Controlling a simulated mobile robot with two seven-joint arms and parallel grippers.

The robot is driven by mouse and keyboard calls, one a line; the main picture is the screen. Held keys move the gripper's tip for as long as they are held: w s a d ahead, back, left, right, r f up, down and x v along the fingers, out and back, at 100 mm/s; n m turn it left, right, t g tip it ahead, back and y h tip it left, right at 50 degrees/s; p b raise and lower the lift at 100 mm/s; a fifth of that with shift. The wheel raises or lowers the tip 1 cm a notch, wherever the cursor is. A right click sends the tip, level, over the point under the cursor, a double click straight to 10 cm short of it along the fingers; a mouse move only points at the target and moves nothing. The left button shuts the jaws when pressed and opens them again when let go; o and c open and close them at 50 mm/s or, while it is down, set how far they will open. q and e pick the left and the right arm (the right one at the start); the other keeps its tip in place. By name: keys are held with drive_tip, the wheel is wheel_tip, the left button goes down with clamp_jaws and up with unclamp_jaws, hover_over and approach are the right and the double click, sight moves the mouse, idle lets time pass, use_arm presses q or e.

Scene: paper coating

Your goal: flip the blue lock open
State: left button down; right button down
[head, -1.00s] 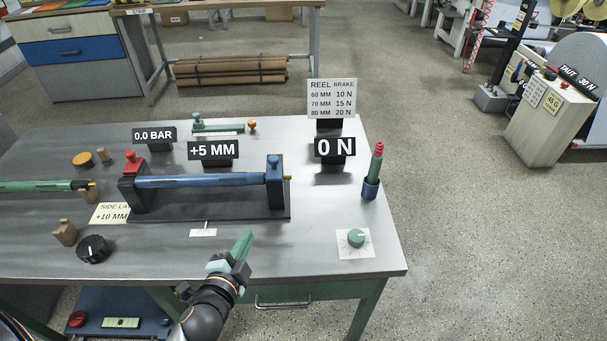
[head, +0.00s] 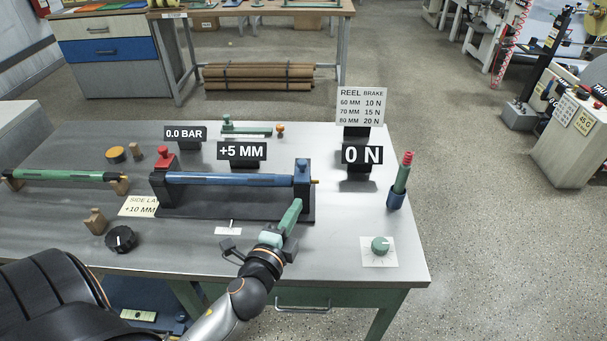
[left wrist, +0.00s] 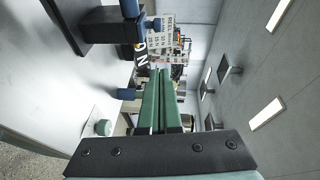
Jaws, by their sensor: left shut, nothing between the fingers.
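The blue lock (head: 302,168) is a small blue knob on top of the dark right-hand post of the roller stand (head: 235,213). A blue roller (head: 235,179) lies between this post and the left post, which carries a red lock (head: 164,156). My left gripper (head: 295,208) has green fingers, shut and empty, pointing up toward the right post from the front. It appears just in front of the post, and I cannot tell whether it touches. In the left wrist view the shut fingers (left wrist: 159,90) show, with the blue lock (left wrist: 131,8) at the top edge. My right gripper is out of view.
A "0 N" sign (head: 362,155) and a red-topped green pen-like tool in a blue holder (head: 396,200) stand right of the stand. A green dial (head: 380,245) sits at the front right. A black knob (head: 121,238) is at the front left.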

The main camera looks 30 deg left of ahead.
use_arm(q)
drive_tip(key=p, duration=0.1)
approach(302, 163)
drive_tip(key=w+d, duration=0.3)
drive_tip(key=w, duration=0.2)
drive_tip(key=shift+w+a+f, duration=0.3)
drive_tip(key=shift+w+a, duration=0.05)
drive_tip(key=shift+a, duration=0.35)
drive_tip(key=shift+w+a+f, duration=0.25)
drive_tip(key=shift+w+a, duration=0.1)
drive_tip(key=shift+a, duration=0.35)
drive_tip(key=w, duration=0.1)
drive_tip(key=w+a, duration=0.2)
drive_tip(key=w, duration=0.1)
drive_tip(key=shift+a, duration=0.25)
drive_tip(key=shift+w+a+r, duration=0.1)
